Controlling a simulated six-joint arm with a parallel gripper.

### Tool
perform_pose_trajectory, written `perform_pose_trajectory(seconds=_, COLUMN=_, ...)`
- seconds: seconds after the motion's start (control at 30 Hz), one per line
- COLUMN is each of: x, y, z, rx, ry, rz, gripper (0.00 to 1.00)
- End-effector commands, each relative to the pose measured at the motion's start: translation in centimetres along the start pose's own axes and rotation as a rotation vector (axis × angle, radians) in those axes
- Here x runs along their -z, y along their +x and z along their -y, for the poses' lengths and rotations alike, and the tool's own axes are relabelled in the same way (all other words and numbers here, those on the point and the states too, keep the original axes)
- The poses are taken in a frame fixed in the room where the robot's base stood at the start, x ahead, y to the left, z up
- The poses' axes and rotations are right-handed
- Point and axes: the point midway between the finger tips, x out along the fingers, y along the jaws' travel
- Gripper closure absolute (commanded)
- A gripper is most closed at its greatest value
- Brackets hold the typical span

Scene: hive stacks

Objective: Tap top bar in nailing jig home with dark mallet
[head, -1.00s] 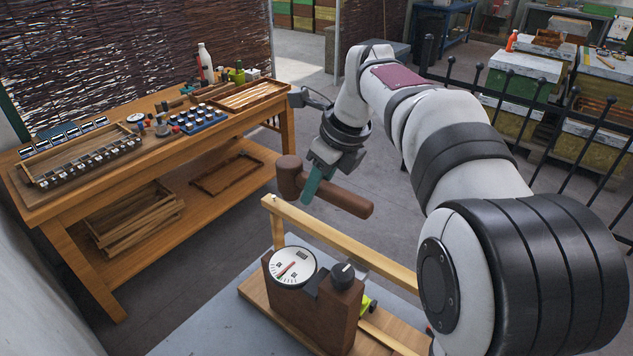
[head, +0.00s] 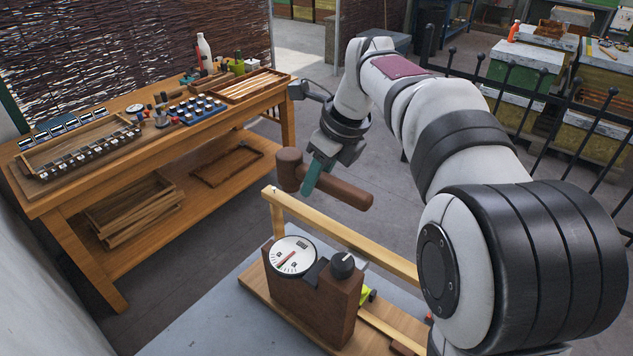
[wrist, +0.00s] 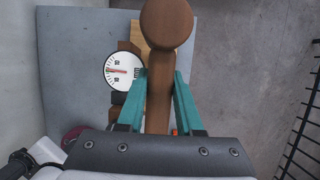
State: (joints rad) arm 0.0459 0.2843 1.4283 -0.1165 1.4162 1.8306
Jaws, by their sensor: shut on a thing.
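My gripper (head: 312,177) is shut on the handle of the dark mallet (head: 347,193). The mallet's brown head (head: 289,168) is to the left of the fingers, and the handle sticks out to the right. In the wrist view the mallet head (wrist: 166,24) is at the top, with the handle between the teal fingers (wrist: 160,95). The pale wooden top bar (head: 340,235) lies across the jig (head: 277,222), below and in front of the mallet. A gap shows between the mallet and the bar in the head view. The bar's right end is hidden behind my arm.
A brown block with a white dial (head: 292,256) and a black knob (head: 342,265) stands in front of the bar. The grey bench (head: 215,325) is bare at left. A wooden workbench (head: 160,155) with trays is at left. A black fence (head: 530,75) stands at right.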

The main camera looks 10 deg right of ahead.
Motion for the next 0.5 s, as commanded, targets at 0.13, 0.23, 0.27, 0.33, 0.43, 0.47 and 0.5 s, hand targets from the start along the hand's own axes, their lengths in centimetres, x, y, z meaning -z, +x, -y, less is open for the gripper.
perform_pose_trajectory(seconds=0.13, x=-0.2, y=-0.6, z=0.0, rx=0.002, ry=-0.001, rz=0.001, gripper=1.0)
perform_pose_trajectory(seconds=0.23, x=-0.2, y=-0.6, z=0.0, rx=0.001, ry=-0.001, rz=0.001, gripper=1.0)
perform_pose_trajectory(seconds=0.27, x=-0.2, y=-0.6, z=0.0, rx=0.001, ry=-0.001, rz=0.001, gripper=1.0)
perform_pose_trajectory(seconds=0.33, x=-0.2, y=-0.6, z=0.0, rx=0.001, ry=-0.001, rz=0.001, gripper=1.0)
perform_pose_trajectory(seconds=0.43, x=0.2, y=0.4, z=0.0, rx=-0.002, ry=0.0, rz=0.0, gripper=1.0)
perform_pose_trajectory(seconds=0.47, x=0.5, y=1.1, z=-0.1, rx=-0.002, ry=0.0, rz=-0.001, gripper=1.0)
perform_pose_trajectory(seconds=0.5, x=0.9, y=2.2, z=-0.1, rx=-0.003, ry=0.001, rz=-0.002, gripper=1.0)
